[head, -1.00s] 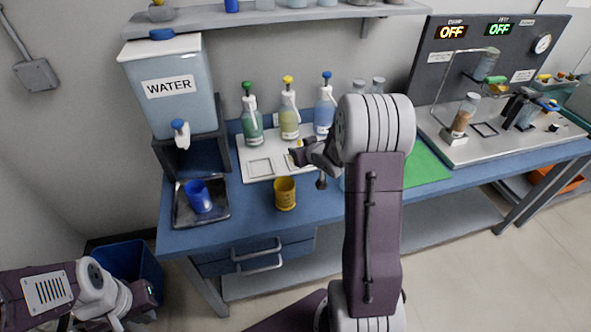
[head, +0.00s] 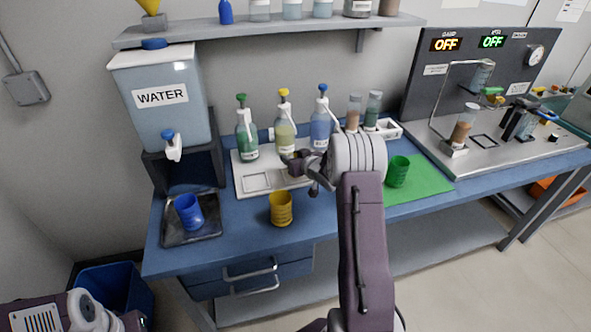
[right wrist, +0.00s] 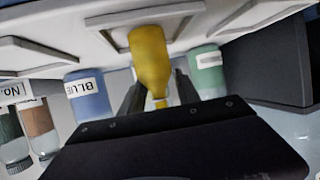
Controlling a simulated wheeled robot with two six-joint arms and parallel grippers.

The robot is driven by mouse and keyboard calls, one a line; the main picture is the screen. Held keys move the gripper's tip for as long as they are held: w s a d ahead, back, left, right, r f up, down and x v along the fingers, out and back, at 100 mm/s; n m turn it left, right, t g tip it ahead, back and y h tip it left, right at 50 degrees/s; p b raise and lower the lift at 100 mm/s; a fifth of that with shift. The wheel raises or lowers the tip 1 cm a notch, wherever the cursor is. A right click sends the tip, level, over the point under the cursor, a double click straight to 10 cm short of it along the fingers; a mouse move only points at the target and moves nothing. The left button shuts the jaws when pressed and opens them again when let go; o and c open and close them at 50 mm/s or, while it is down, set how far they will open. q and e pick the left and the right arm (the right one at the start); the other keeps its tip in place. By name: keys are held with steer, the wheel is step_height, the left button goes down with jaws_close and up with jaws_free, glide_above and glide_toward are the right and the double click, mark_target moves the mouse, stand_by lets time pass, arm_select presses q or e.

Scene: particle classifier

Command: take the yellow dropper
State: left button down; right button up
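The yellow dropper (head: 284,133) is a bottle of yellow liquid with a yellow top. It stands on a white tray (head: 246,192) between the green and blue bottles. In the right wrist view, which is upside down, the yellow dropper (right wrist: 151,60) stands on the tray with its neck toward me. My right gripper (head: 290,158) is in front of its lower part. In the wrist view my right gripper (right wrist: 160,92) is open, its fingers on either side of the bottle's neck side; contact cannot be seen. My left gripper (head: 133,321) is partly cut off at lower left.
The green bottle (head: 246,140) and blue bottle (head: 320,125) stand close on either side. A yellow cup (head: 281,210) is in front of the tray. A water tank (head: 165,95), blue cup (head: 188,212) and green cup (head: 397,172) are also on the table.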

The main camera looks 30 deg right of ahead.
jaws_close()
stand_by(0.3)
steer(key=s+d+r+p, duration=0.4)
steer(key=s+d+r, duration=0.4)
steer(key=r, duration=0.3)
steer(key=shift+d+p, duration=0.25)
steer(key=shift+p, duration=0.15)
